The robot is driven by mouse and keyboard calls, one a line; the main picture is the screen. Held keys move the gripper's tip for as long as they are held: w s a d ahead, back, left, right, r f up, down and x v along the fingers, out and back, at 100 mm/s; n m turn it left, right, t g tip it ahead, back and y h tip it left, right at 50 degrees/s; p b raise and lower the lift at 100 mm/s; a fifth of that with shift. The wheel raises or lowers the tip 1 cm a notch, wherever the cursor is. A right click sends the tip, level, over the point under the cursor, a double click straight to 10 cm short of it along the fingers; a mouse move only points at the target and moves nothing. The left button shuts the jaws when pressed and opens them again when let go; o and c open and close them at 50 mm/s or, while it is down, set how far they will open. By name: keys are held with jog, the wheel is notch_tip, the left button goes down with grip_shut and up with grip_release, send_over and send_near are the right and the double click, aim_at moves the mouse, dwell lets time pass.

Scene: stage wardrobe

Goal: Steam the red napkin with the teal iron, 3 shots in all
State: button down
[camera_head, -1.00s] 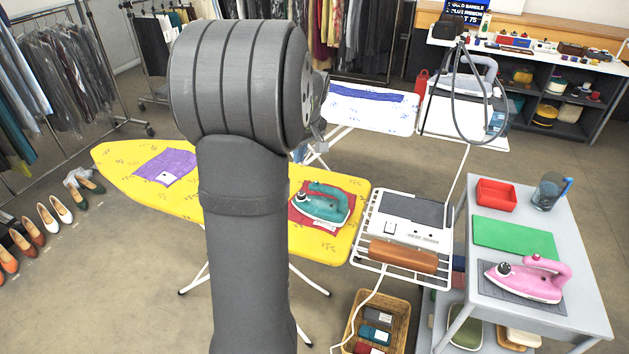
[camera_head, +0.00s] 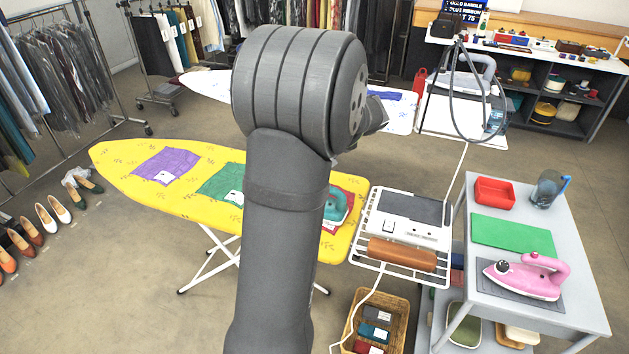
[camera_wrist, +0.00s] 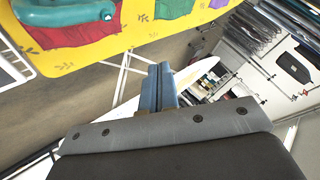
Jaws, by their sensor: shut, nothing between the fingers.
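The teal iron (camera_head: 337,204) rests on the red napkin (camera_head: 353,200) at the right end of the yellow ironing board (camera_head: 115,160). My arm hides much of both in the head view. In the wrist view the teal iron (camera_wrist: 62,30) is at the upper left, with part of the red napkin (camera_wrist: 118,22) beside it. My gripper (camera_wrist: 158,85) is shut and empty in the wrist view, apart from the iron. Its fingers are hidden behind my arm in the head view.
A purple napkin (camera_head: 165,166) and a green napkin (camera_head: 220,184) lie farther left on the board. A white iron station (camera_head: 407,218) stands just right of it. A grey table (camera_head: 580,260) holds a pink iron (camera_head: 525,276), a red tray (camera_head: 495,191) and a jug (camera_head: 547,188).

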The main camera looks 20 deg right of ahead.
jog(key=shift+f, duration=4.4)
jog(key=shift+f, duration=0.15)
jog(key=shift+f, duration=0.25)
jog(key=shift+f, duration=0.45)
jog(key=shift+r, duration=0.85)
jog(key=shift+r, duration=2.55)
